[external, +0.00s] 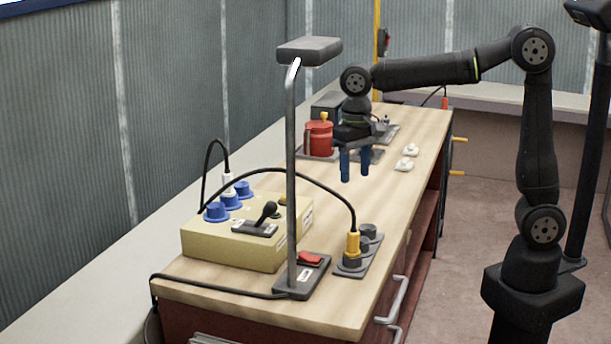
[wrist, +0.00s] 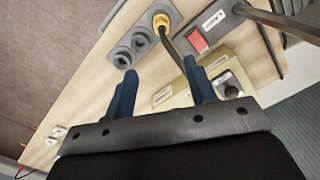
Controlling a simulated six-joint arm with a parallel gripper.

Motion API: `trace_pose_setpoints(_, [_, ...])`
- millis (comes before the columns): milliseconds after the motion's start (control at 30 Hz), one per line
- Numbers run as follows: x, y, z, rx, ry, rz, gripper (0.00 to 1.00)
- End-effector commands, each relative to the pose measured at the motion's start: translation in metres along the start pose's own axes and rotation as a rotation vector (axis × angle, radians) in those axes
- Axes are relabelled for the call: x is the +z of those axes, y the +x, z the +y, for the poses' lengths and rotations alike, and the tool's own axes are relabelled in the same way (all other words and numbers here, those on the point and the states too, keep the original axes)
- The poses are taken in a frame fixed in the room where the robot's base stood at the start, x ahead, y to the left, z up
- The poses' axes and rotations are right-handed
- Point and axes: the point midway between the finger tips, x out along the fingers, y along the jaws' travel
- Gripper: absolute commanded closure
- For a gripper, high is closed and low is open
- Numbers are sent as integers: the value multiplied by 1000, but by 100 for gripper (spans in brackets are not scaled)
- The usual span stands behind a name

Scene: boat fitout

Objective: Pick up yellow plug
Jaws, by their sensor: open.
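The yellow plug (external: 353,245) stands upright in the nearest socket of a grey socket strip (external: 348,268) at the bench's front right, with a black cable arching from its top to the left. In the wrist view the yellow plug (wrist: 161,22) is near the top, seated in the socket strip (wrist: 122,56). My gripper (external: 355,165) hangs above the middle of the bench, pointing down, its blue fingers apart and empty. It is behind and well above the plug. In the wrist view the open fingers (wrist: 160,82) are below the plug in the picture, not touching it.
A lamp (external: 292,170) with a red-switched base stands left of the plug. A beige box (external: 235,247) with blue knobs and a black lever lies further left. A red container (external: 319,137) and small white pieces (external: 406,160) sit further back. The bench middle is clear.

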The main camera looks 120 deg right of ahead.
Motion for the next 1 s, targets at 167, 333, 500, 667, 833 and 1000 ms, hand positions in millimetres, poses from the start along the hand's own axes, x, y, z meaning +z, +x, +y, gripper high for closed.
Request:
trace_pose_setpoints(167, [3,9,-7,24,-103,24,49])
trace_pose_setpoints(333, [3,42,-6,26,-102,20,49])
trace_pose_setpoints(500, [2,80,-5,25,-100,20,49])
trace_pose_setpoints(667, [2,109,-5,24,-99,21,49])
trace_pose_setpoints(833, [1,123,-5,22,-98,23,49])
trace_pose_setpoints(1000, [3,138,-5,23,-98,22,49])
